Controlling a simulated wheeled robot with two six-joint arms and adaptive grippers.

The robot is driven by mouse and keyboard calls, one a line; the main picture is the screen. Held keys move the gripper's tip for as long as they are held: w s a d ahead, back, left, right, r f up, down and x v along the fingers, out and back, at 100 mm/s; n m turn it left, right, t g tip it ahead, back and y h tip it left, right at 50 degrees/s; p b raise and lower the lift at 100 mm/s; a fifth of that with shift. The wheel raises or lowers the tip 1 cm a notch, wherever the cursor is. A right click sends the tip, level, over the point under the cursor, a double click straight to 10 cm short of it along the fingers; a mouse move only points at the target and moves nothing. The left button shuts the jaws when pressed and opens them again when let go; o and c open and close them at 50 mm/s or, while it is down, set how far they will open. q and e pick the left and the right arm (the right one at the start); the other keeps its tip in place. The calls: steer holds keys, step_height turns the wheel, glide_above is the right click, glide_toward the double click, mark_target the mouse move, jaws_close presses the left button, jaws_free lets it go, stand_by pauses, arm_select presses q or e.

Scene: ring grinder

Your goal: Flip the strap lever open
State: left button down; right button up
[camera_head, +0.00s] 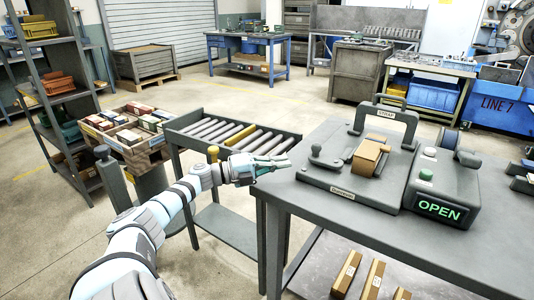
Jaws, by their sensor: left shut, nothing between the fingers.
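A dark grey arched handle (414,127) with a small label, hard to read but possibly "STRAP", stands upright over a fixture plate (321,176) on the grey table. I take it for the strap lever. A brown box-like block (367,157) sits on the plate under the arch. A short knobbed handle (316,152) stands at the plate's left end. My left gripper (287,161) is shut and empty, left of the plate near the table's left corner, apart from the arch. My right gripper is not in view.
A control box (423,195) with buttons and a lit "OPEN" display (440,211) stands right of the plate. A roller conveyor (203,128) is behind my left arm. Brown bars (372,279) lie on the table's lower shelf. The table front is clear.

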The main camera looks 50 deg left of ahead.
arm_select(q)
steer(key=shift+s+a+f, duration=0.1)
steer(key=shift+s+a, duration=0.85)
steer(key=shift+a, duration=0.1)
steer(key=shift+s+a, duration=0.25)
steer(key=shift+s, duration=0.1)
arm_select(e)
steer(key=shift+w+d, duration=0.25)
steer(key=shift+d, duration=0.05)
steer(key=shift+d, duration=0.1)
